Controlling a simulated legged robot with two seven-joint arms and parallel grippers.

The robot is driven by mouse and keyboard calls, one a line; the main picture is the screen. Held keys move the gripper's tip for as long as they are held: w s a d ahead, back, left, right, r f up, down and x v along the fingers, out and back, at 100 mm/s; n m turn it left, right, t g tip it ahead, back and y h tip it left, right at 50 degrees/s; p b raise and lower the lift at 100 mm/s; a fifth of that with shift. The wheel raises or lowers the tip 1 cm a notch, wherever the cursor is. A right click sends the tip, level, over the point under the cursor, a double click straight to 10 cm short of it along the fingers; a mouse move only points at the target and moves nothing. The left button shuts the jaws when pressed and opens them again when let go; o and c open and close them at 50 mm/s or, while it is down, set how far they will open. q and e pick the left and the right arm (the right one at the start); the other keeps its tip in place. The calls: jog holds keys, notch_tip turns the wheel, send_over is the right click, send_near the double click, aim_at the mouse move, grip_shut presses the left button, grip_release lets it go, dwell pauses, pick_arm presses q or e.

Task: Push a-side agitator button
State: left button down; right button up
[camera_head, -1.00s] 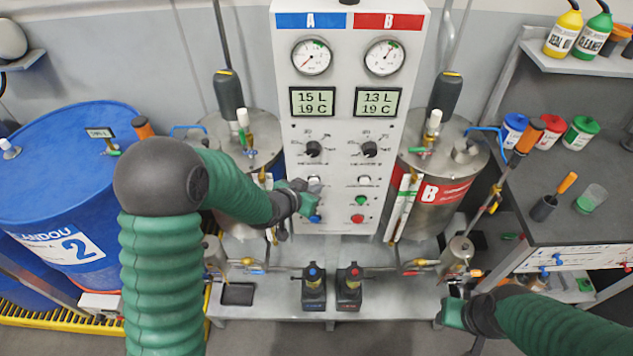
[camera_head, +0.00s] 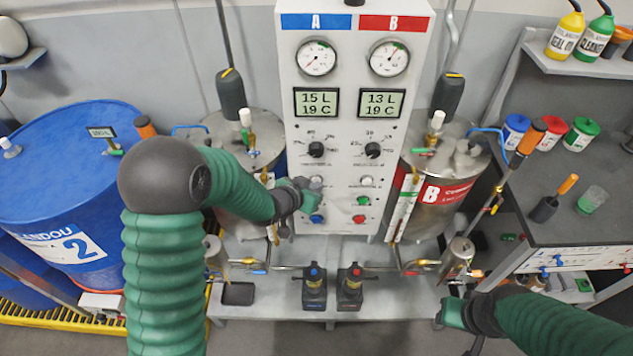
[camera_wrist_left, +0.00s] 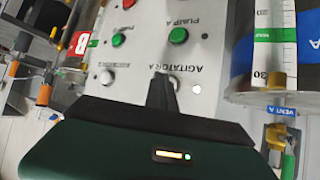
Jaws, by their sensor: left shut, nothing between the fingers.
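The white control panel (camera_head: 345,100) stands ahead of me, with its blue A column on the left. My left gripper (camera_head: 306,190) is shut and empty, at the upper buttons of that column. A pale button (camera_head: 316,180) shows at its fingertips in the head view. In the left wrist view the shut dark fingertips (camera_wrist_left: 163,84) are at the "AGITATOR A" label (camera_wrist_left: 175,72), over the spot where that button would be; they hide it, so I cannot tell contact. My right gripper (camera_head: 446,312) is low at the right; its jaw state is unclear.
The pump A green button (camera_wrist_left: 178,35) and agitator B button (camera_wrist_left: 106,77) are close to the fingertips. A steel tank (camera_head: 440,180) marked B stands right of the panel, another tank left. Two small dark pumps (camera_head: 314,290) stand below.

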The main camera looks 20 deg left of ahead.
pick_arm(q)
jog(key=shift+s+a, duration=0.1)
jog(key=shift+a, duration=0.05)
jog(key=shift+s+f, duration=0.1)
jog(key=shift+s, duration=0.25)
jog(key=s, duration=0.2)
jog(key=s+d, duration=0.1)
jog(key=s+b, duration=0.1)
jog(key=s, duration=0.1)
jog(key=shift+s+d, duration=0.35)
dwell(1.9)
